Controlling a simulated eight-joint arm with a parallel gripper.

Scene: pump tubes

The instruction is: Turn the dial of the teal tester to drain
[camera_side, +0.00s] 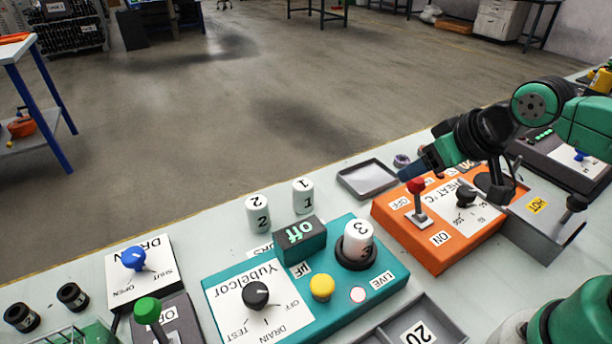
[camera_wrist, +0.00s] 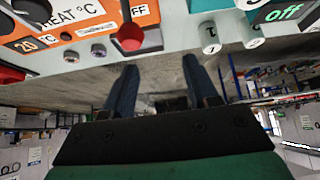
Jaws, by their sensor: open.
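The teal tester (camera_side: 377,290) stands at the front centre of the bench in the side view. Its black dial (camera_side: 255,295) sits on a white plate marked TEST, DRAIN and OFF; I cannot clearly tell which mark it points at. Its display (camera_side: 300,233) reads "off", and it also shows at the top right of the wrist view (camera_wrist: 286,12). A white cylinder marked 3 (camera_side: 358,236) stands in the tester's black socket. My gripper (camera_side: 415,168) is open and empty above the back of the orange heater, well right of the dial. Both fingers (camera_wrist: 163,88) show in the wrist view.
The orange heater (camera_side: 425,250) with a red lever (camera_side: 417,190) stands right of the tester. White cylinders marked 1 (camera_side: 303,196) and 2 (camera_side: 258,213) stand behind it. A blue-knobbed box (camera_side: 133,258) and green lever (camera_side: 148,311) are left. A grey tray (camera_side: 367,178) lies behind.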

